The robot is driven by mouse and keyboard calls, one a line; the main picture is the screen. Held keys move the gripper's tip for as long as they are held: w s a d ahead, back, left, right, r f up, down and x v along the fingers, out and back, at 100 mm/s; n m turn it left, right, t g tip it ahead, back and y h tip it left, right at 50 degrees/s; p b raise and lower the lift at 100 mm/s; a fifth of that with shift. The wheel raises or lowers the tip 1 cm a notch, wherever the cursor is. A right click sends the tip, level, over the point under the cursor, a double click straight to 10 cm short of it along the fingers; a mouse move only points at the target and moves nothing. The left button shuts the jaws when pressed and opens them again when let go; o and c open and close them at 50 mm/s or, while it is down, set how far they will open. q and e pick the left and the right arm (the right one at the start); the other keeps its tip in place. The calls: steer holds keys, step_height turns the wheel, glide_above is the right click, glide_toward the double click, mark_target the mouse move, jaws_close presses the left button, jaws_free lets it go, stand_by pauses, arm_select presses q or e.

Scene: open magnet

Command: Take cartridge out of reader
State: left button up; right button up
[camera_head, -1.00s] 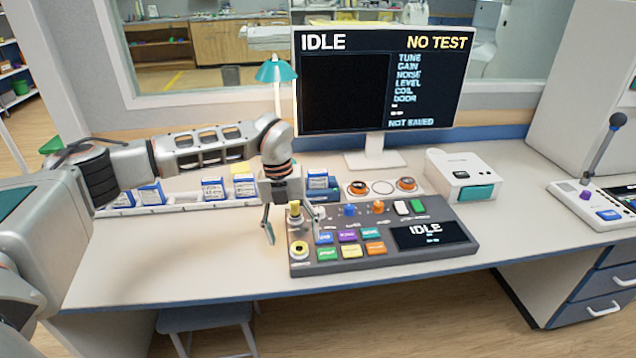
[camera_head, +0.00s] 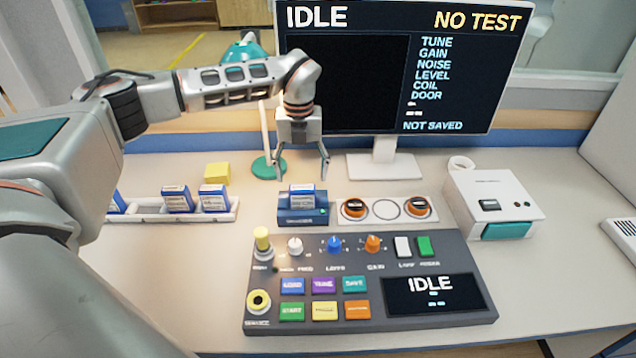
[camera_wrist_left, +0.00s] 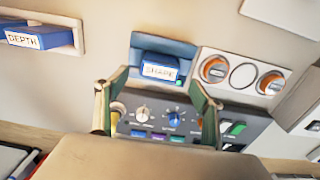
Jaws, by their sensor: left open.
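The cartridge (camera_head: 302,195) is blue with a white label and stands in the dark blue reader (camera_head: 300,214), behind the control panel. In the left wrist view the cartridge (camera_wrist_left: 159,71) has a label that reads "SHAPE", and the reader (camera_wrist_left: 165,48) is around it. My left gripper (camera_head: 301,175) is open and empty, with its fingers pointing down just above and behind the cartridge in the head view. In the left wrist view its two fingers (camera_wrist_left: 160,105) are spread at either side, apart from the cartridge. My right gripper is in neither view.
A white rack (camera_head: 150,213) with several blue cartridges stands left of the reader. A plate with two orange-ringed knobs (camera_head: 387,208) is just right of it. The control panel (camera_head: 370,325) lies in front. The monitor (camera_head: 470,75) and lamp (camera_head: 268,166) stand behind.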

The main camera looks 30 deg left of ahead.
mark_target(302, 185)
arm_select(q)
steer(key=shift+w, duration=0.3)
steer(key=shift+f, duration=0.3)
steer(key=shift+s+f, duration=0.2)
steer(key=shift+f, duration=0.8)
steer(key=f, duration=0.4)
steer(key=shift+w+a+f, duration=0.15)
steer(key=shift+a, duration=0.05)
steer(key=shift+f, duration=0.4)
steer(key=c, duration=1.2)
steer(key=shift+c, duration=0.2)
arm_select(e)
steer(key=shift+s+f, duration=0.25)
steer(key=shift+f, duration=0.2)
